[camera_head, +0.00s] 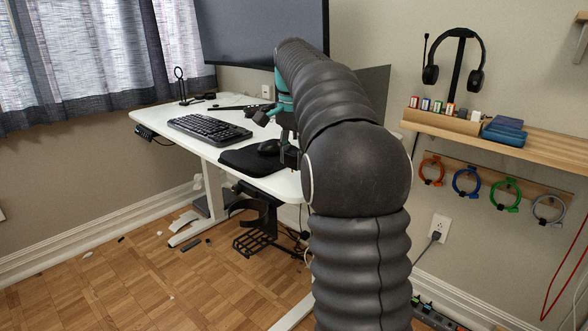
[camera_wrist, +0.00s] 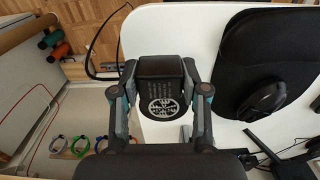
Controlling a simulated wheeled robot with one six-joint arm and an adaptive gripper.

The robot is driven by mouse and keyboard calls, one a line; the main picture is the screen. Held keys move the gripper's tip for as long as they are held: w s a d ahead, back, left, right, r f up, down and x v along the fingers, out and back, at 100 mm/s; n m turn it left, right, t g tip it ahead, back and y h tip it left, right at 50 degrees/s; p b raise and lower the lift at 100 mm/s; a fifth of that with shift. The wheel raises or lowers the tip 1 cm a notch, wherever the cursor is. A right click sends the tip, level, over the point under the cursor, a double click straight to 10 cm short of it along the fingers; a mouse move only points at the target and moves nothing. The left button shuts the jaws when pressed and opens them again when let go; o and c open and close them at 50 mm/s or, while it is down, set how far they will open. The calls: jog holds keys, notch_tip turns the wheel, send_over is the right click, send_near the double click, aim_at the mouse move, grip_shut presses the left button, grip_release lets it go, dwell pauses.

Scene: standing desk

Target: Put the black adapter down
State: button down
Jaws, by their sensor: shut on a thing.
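In the wrist view, my gripper (camera_wrist: 160,70) is shut on the black adapter (camera_wrist: 162,88), with one finger against each side. The adapter is a dark block with white printing on its face. It appears over the edge of the white desk (camera_wrist: 208,35); its height above the top is hard to judge. In the head view, the desk (camera_head: 157,117) stands behind my arm, and my gripper (camera_head: 288,150) is over its right part, largely dark and partly hidden. I cannot make out the adapter clearly there.
A black mouse (camera_wrist: 262,98) lies on a black mouse pad (camera_wrist: 238,62) right of the adapter. A keyboard (camera_head: 208,129) is farther left on the desk. A monitor (camera_head: 255,35) stands behind. A wall shelf (camera_head: 550,143) holds a headset stand. White desktop shows between adapter and pad.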

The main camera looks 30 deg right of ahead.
aim_at(294, 169)
jog(key=shift+f, duration=1.45)
jog(key=shift+f+b, duration=0.3)
jog(key=shift+f, duration=0.1)
jog(key=c, duration=0.6)
grip_release()
notch_tip(294, 169, up, 11)
jog(key=p, duration=0.3)
jog(key=shift+r, duration=0.9)
